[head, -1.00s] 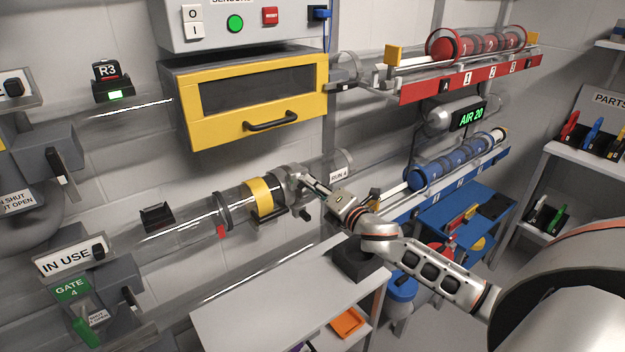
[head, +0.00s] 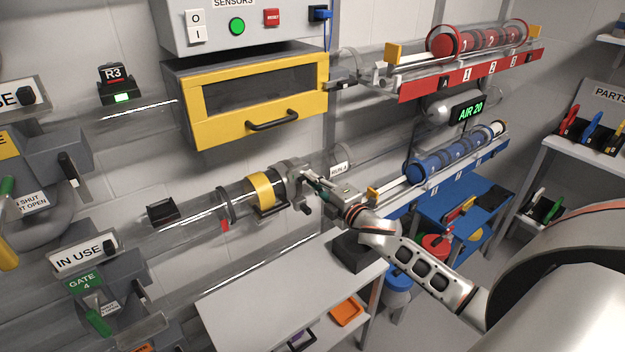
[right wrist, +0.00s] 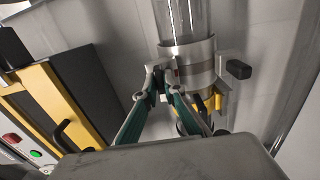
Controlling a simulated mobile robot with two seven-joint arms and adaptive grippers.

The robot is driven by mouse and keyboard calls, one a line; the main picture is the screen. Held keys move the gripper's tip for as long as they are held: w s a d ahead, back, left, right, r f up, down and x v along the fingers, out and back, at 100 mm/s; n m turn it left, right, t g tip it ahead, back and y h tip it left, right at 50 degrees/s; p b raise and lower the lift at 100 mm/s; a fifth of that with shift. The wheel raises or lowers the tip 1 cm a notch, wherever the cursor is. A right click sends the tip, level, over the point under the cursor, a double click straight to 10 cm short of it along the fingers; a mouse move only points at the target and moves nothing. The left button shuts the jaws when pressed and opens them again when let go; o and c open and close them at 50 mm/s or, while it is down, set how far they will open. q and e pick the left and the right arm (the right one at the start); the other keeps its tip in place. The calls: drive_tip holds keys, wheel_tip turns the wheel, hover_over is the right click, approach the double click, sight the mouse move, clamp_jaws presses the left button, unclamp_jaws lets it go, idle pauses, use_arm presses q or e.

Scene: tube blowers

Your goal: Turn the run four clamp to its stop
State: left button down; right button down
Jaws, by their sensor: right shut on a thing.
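The run four tube (head: 190,218) slopes up to the right along the wall. A yellow band (head: 261,190) sits on it, left of the grey metal clamp (head: 289,170). A white "RUN 4" label (head: 339,168) is right of the clamp. My right gripper (head: 312,182) reaches the clamp from the right and is shut on part of it. In the right wrist view the green fingers (right wrist: 163,88) meet at the clamp's silver collar (right wrist: 192,57). The exact grip point is partly hidden. My left gripper is not in view.
A yellow-framed box (head: 255,110) hangs above the run. Below is a grey-white table (head: 285,290). A red rack (head: 465,75) and a blue rack (head: 455,175) are at right. The gate four block (head: 85,282) is at lower left.

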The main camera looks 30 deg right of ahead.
drive_tip(key=c, duration=2.1)
unclamp_jaws()
drive_tip(key=shift+c, duration=0.2)
drive_tip(key=s+d, duration=0.1)
drive_tip(key=s, duration=1.1)
drive_tip(key=s+a+f+m+g, duration=0.3)
drive_tip(key=s+a+f+m, duration=0.4)
drive_tip(key=s+a+f, duration=0.3)
drive_tip(key=s+a+f+m+g+y, duration=0.1)
drive_tip(key=s+a+f+m+g, duration=0.3)
drive_tip(key=f, duration=1.1)
drive_tip(key=s+a+m, duration=0.3)
drive_tip(key=s+a, duration=0.3)
drive_tip(key=a, duration=0.1)
drive_tip(key=shift+s+a+f+y, duration=0.15)
drive_tip(key=shift+s+f+y, duration=0.1)
drive_tip(key=shift+s+y, duration=0.1)
